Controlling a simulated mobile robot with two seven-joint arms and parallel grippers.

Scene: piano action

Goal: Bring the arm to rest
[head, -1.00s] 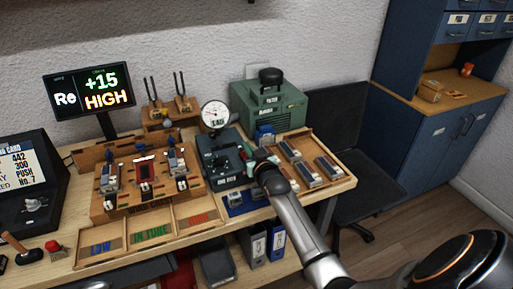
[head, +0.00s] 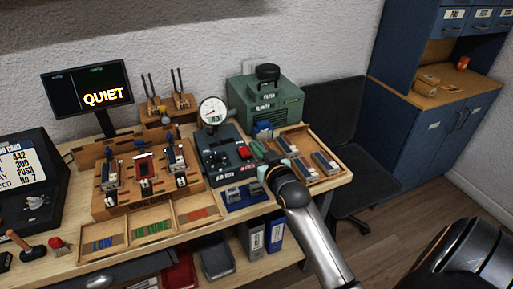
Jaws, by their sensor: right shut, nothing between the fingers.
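My right arm reaches in from the lower right. Its right gripper (head: 260,164) is over the bench, between the dark device with a round gauge (head: 218,155) and the wooden tray of grey-topped blocks (head: 330,137). The gripper is shut and holds nothing. Its tips are small and partly hidden by the wrist, so I cannot tell whether they touch the device. My left gripper is out of view.
A wooden stand with several key pieces (head: 121,206) is left of the device, with bins marked LOW and IN TUNE in front. A green machine (head: 281,106) stands behind. The screen (head: 88,90) reads QUIET. A dark chair (head: 340,115) is right of the bench.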

